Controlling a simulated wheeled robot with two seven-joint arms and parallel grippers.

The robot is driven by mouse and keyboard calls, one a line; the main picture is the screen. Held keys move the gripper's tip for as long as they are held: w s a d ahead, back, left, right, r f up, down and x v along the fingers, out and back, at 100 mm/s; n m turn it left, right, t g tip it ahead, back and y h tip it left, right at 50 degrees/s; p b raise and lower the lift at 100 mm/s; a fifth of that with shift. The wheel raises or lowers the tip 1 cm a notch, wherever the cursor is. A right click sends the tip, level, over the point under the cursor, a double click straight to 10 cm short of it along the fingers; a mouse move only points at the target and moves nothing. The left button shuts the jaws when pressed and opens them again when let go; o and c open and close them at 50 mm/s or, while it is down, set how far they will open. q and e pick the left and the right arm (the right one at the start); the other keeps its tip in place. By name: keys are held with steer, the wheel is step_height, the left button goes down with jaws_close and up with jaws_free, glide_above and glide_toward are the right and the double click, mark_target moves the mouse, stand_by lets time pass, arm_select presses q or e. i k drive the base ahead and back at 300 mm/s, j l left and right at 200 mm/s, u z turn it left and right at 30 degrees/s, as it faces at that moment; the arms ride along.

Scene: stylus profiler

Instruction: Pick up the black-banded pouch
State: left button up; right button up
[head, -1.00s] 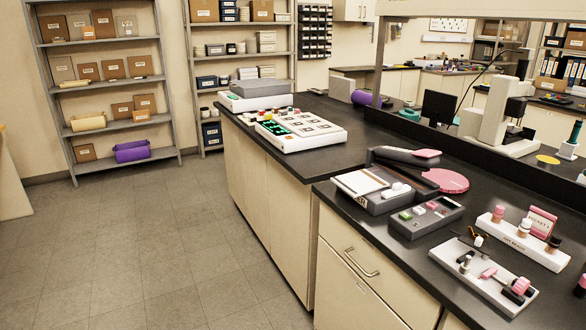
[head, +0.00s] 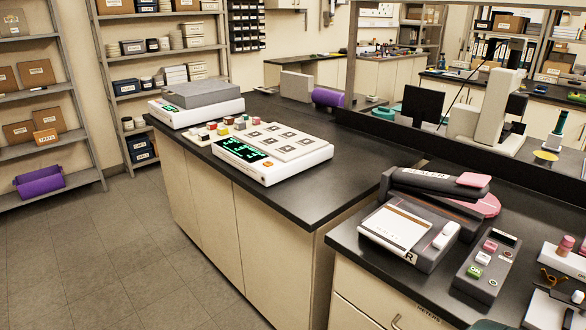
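I cannot make out a black-banded pouch in the head view. Several small coloured pieces (head: 222,127), in red, white, green and yellow, lie on the far counter behind a white instrument with green displays (head: 243,150). They are too small to tell apart. Neither of my grippers is in view.
The dark counter (head: 345,140) has bare room right of the white instrument. A grey device with a white top (head: 395,227) and a dark box with coloured buttons (head: 487,268) stand on the near counter. The floor (head: 115,255) is clear.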

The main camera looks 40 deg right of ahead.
mark_target(393, 227)
steer(key=i+z, duration=0.35)
steer(key=i+j+z, duration=0.5)
steer(key=i+z, duration=0.15)
steer(key=i+j+z, duration=0.2)
steer(key=z, duration=0.2)
steer(key=i+j+z, duration=0.2)
steer(key=z, duration=0.2)
steer(key=i+j+z, duration=0.1)
steer(key=j+z, duration=0.3)
steer(key=i+j+z, duration=0.1)
steer(key=j+z, duration=0.5)
steer(key=j, duration=0.15)
steer(key=j+z, duration=0.3)
steer(key=j, duration=0.15)
